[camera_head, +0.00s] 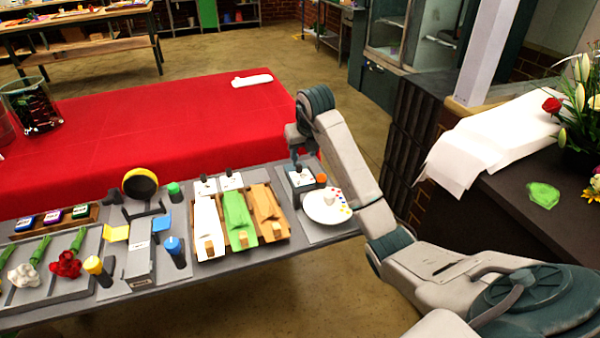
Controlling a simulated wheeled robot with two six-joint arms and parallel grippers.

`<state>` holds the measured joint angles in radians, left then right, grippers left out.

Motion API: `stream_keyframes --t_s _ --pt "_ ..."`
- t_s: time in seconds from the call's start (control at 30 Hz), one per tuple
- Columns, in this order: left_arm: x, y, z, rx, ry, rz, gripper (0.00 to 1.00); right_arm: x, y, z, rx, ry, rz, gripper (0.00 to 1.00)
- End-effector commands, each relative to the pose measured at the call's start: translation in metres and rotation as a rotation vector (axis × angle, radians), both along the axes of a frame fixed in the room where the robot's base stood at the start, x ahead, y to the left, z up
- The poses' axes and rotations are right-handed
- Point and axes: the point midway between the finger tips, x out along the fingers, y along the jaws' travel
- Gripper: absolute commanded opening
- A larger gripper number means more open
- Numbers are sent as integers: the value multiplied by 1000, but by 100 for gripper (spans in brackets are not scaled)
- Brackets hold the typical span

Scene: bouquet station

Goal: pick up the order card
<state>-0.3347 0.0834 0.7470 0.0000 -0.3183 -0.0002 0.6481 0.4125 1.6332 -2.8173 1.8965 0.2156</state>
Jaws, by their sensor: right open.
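My right gripper (298,160) is at the far right part of the grey station table, pointing down with its jaws open. A small white card with dark marks (301,179), which looks like the order card, is just below the fingertips. It sits on a dark base beside an orange-topped piece. I cannot tell whether the fingers touch it. A round white dish with coloured dots (327,212) lies just in front of it. My left gripper is out of view.
Trays with white, green (237,213) and orange wraps lie left of the card. Farther left are a tape roll (140,183), coloured bottles and flowers in a tray (66,265). The red table (170,130) behind is mostly clear. A dark counter with flowers is at right.

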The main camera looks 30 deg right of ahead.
Motion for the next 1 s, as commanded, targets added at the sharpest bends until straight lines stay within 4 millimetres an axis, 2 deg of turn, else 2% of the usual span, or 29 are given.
stream_keyframes --t_s 0.07,0.17,0.23,0.5,0.77,1.0 --pt "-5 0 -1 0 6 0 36 2 0 -6 0 0 1 42" --pt "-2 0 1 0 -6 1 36 4 -1 -12 0 1 1 42" --pt "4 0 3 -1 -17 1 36 7 0 -19 1 2 1 42" --pt "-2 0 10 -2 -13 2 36 19 -3 -54 1 0 1 42" --pt "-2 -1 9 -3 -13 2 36 20 -3 -57 0 -2 1 42" --pt "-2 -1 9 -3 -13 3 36 20 -3 -57 1 -2 2 0"
